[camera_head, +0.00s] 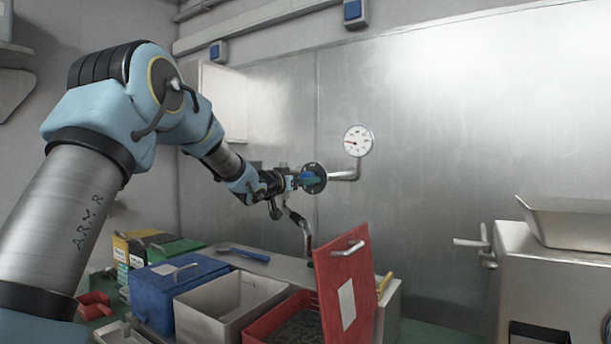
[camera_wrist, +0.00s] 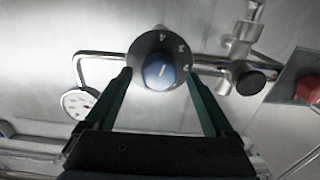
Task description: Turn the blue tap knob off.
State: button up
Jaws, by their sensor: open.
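The blue tap knob (camera_wrist: 159,72) sits on a round dark dial plate (camera_wrist: 143,46) with pale marks, on a metal pipe. A light line on the knob's face runs slightly tilted from straight up and down in the wrist view. In the head view the knob (camera_head: 307,178) is partly hidden by my gripper (camera_head: 298,180). In the wrist view my gripper (camera_wrist: 160,97) is open, with one green finger on each side of the knob. I cannot tell whether either finger touches it.
A pressure gauge (camera_head: 358,141) stands on the pipe right of the knob. Below are a blue box (camera_head: 165,295), an open grey bin (camera_head: 230,300) and a red bin with its red lid (camera_head: 345,290) raised. A grey machine (camera_head: 550,290) stands at right.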

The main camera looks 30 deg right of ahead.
jog(key=shift+p+x, duration=0.35)
jog(key=shift+x, duration=1)
jog(key=c, duration=1.4)
